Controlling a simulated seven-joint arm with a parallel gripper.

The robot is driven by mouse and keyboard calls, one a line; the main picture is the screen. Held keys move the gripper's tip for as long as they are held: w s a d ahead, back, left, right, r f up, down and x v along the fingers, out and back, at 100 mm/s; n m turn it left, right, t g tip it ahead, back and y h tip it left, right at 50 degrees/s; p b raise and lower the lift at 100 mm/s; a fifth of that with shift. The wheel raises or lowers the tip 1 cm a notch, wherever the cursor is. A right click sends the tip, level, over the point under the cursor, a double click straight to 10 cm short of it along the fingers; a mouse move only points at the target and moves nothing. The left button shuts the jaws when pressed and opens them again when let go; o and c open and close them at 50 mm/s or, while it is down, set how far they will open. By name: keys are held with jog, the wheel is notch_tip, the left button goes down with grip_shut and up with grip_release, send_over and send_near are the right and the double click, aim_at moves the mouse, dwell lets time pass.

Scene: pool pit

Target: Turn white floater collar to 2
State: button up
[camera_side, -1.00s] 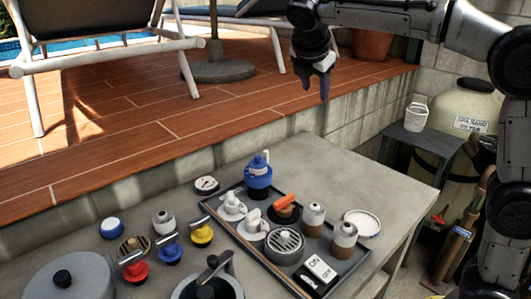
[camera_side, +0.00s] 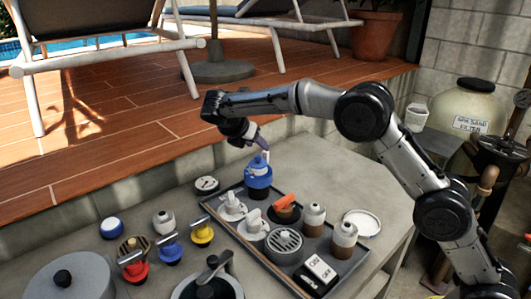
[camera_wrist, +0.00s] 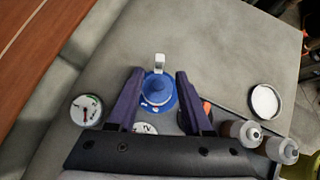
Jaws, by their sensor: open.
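My gripper (camera_side: 261,141) is open, its purple fingers pointing down above the blue piece (camera_side: 259,175) with a white upright part, at the tray's far end. In the wrist view the blue piece (camera_wrist: 158,97) shows between the fingers (camera_wrist: 160,73), with nothing held. Two white pieces (camera_side: 231,208) (camera_side: 254,222) sit on the tray beside the blue one; they look like floaters, but I cannot tell which is the white floater. Any collar numbers are too small to read. In the wrist view one white piece (camera_wrist: 144,128) is mostly hidden by my gripper.
The dark tray (camera_side: 262,262) also holds an orange-topped piece (camera_side: 285,208), two brown-and-white bottles (camera_side: 314,219) (camera_side: 344,240), a round grille (camera_side: 284,243) and an on/off block (camera_side: 318,273). A gauge (camera_side: 207,185) and coloured valves (camera_side: 201,232) stand left.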

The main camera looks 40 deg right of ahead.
aim_at(266, 152)
jog(key=x, duration=0.8)
jog(key=shift+d+f, duration=0.15)
jog(key=shift+d, duration=0.05)
grip_shut()
